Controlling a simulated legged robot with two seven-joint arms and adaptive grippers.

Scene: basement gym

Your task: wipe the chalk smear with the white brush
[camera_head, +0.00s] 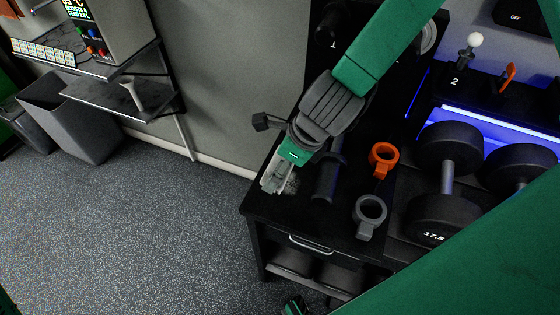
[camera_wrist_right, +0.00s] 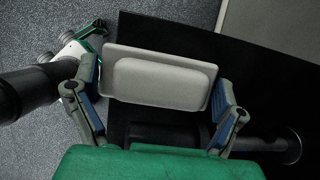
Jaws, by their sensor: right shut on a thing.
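The white brush (camera_head: 271,181) is gripped by my right gripper (camera_head: 279,176) over the front left corner of the black bench top. In the right wrist view, the brush's pale rectangular block (camera_wrist_right: 160,82) sits between the two fingers (camera_wrist_right: 158,95). A faint grey chalk smear (camera_head: 293,186) shows on the bench top just right of the brush; the brush and gripper may hide part of it. I cannot tell whether the brush touches the surface. What looks like my left gripper (camera_head: 295,306) shows only as a small green part at the bottom edge; its fingers are unclear.
A dark cylindrical handle (camera_head: 327,178), an orange ring clamp (camera_head: 383,158) and a grey ring clamp (camera_head: 369,214) stand right of the brush. Large dumbbells (camera_head: 447,185) are further right. The bench's front left edge (camera_head: 262,220) is close; the floor beyond is clear.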

